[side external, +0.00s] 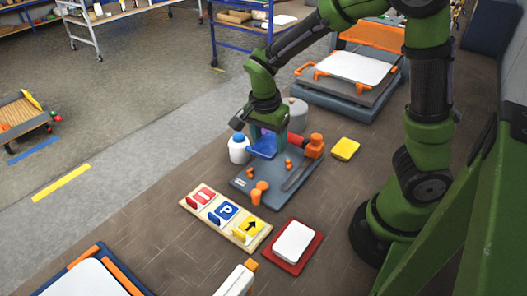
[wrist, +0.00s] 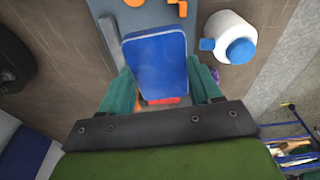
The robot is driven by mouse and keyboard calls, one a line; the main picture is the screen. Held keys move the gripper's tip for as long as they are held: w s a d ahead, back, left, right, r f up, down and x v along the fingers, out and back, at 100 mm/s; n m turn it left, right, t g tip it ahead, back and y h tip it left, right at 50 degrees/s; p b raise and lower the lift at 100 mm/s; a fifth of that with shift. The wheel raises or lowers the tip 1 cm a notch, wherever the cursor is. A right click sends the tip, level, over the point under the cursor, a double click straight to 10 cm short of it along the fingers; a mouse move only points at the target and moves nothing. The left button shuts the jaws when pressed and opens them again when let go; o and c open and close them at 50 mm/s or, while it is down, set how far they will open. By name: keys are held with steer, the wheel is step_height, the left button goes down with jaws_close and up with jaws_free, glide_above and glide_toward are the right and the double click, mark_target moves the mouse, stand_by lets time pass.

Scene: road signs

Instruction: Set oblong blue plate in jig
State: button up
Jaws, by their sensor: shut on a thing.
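The oblong blue plate (side external: 262,149) is between the teal fingers of my gripper (side external: 266,133), over the far part of the jig. In the wrist view the plate (wrist: 155,60) fills the space between the fingers of my gripper (wrist: 162,92), with its long side running away from the wrist. The jig (side external: 297,183) is a grey-blue board with orange pegs and a red-and-orange clamp at its right. Part of the jig (wrist: 147,14) shows beyond the plate. I cannot tell whether the plate touches the board.
A white bottle with a blue cap (side external: 239,149) stands close left of the jig. A sign rack (side external: 232,222), a red tray with a white plate (side external: 318,243) and a yellow block (side external: 345,149) lie nearby. A grey cylinder (side external: 298,108) stands behind.

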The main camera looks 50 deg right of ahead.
steer(key=shift+d+f+m, duration=0.1)
steer(key=shift+m, duration=0.4)
steer(key=shift+s+f, duration=0.1)
steer(key=shift+f, duration=0.1)
glide_above(269, 169)
steer(key=shift+s+a+f, duration=0.15)
steer(key=shift+f, duration=1.35)
steer(key=shift+s+a+f, duration=0.1)
steer(key=shift+a+f, duration=0.05)
steer(key=shift+f, duration=1.3)
steer(key=shift+f, duration=0.7)
steer(key=o, duration=1.1)
steer(key=shift+o, duration=0.2)
steer(key=shift+w+r, duration=0.1)
steer(key=shift+w, duration=0.1)
